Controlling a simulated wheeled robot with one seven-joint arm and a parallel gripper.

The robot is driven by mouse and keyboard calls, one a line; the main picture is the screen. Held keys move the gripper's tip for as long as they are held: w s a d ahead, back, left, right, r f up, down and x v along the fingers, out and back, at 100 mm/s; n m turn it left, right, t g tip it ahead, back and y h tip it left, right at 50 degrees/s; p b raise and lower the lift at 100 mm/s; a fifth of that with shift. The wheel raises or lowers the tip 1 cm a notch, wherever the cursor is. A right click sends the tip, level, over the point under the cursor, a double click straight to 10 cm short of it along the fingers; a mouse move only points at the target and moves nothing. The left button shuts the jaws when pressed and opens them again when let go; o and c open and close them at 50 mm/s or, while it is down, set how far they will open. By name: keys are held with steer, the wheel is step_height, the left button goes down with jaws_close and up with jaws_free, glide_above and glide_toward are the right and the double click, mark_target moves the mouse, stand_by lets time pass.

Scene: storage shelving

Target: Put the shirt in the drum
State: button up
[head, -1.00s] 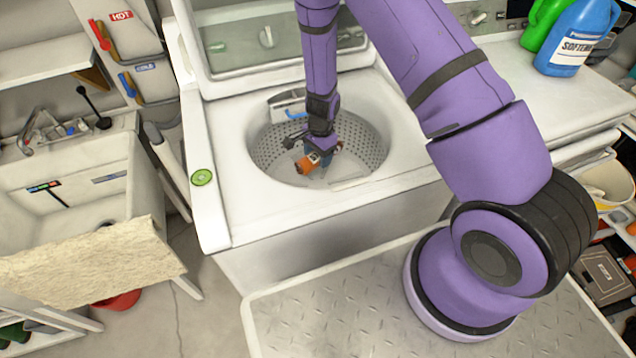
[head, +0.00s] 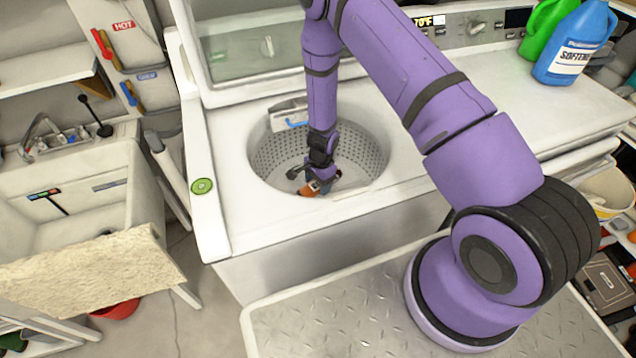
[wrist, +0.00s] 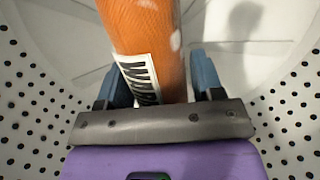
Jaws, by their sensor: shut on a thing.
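The washer drum (head: 366,150) is a round, open-topped tub with a perforated pale wall. My gripper (head: 322,186) reaches down inside it, close to its front side. The gripper is shut on an orange thing, which I take to be the shirt (head: 308,189); the drum's front rim partly hides it. In the wrist view the orange shirt (wrist: 148,35) looks like a long roll with a black and white label, between the two blue fingers (wrist: 160,85). The pale drum floor and the perforated drum wall (wrist: 28,115) surround it.
The washer's raised lid (head: 240,45) stands behind the opening. A sink (head: 60,200) is to the left. Blue (head: 575,45) and green (head: 540,28) bottles stand on the machine top at right. A metal tread plate (head: 330,315) lies in front.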

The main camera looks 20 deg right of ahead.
steer(key=shift+f, duration=0.6)
steer(key=o, duration=1)
steer(key=shift+r, duration=0.1)
